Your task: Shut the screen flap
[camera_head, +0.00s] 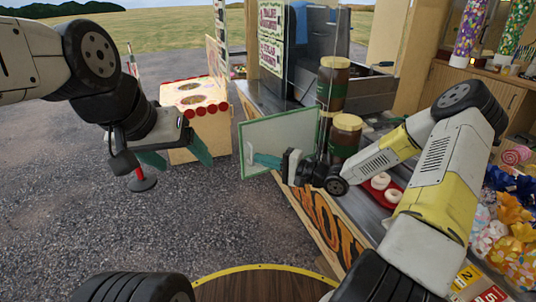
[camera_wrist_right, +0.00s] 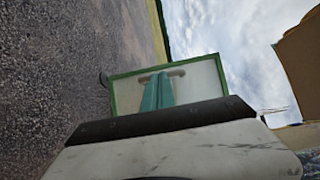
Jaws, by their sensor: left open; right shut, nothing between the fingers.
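My left gripper (camera_head: 176,158) is open and empty, left of the flap, above the tarmac.
Brown jars (camera_head: 345,135) with tan lids stand on the counter just right of the flap. A red tray (camera_head: 381,194) with doughnuts lies near my right arm. A game stall (camera_head: 200,130) stands behind my left gripper. The tarmac (camera_head: 90,220) at left is mostly clear.

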